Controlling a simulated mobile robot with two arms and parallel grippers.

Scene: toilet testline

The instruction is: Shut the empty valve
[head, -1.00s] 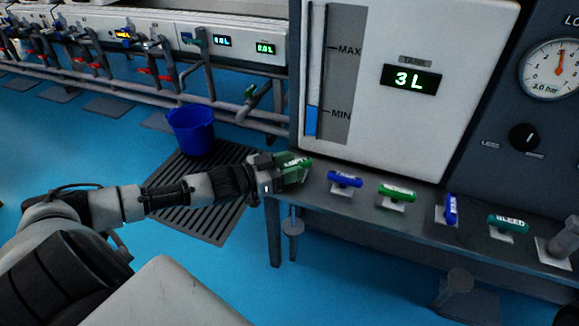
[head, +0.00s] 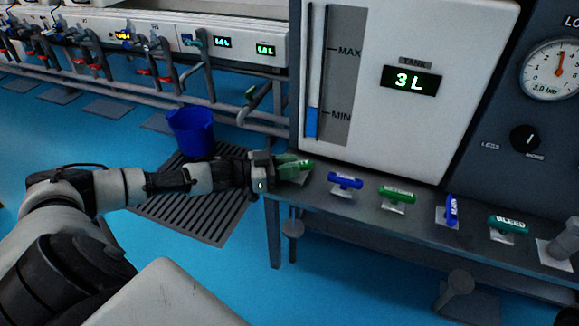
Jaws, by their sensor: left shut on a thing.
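The empty valve (head: 307,164) has a green handle at the left end of the bench in the head view. My left gripper (head: 291,168) comes in from the left and is shut on this handle. The fingers cover most of it, and only its right end with part of a white label shows. The handle appears to lie roughly crosswise in the picture, but its exact angle is hard to tell. My right gripper is not in view.
Right of it on the bench (head: 330,212) stand a blue handle (head: 346,180), a green handle (head: 397,194), an upright-turned blue handle (head: 451,210) and the green BLEED handle (head: 508,224). The tank display (head: 411,81) reads 3 L. A blue bucket (head: 191,132) stands on a floor grate (head: 185,207).

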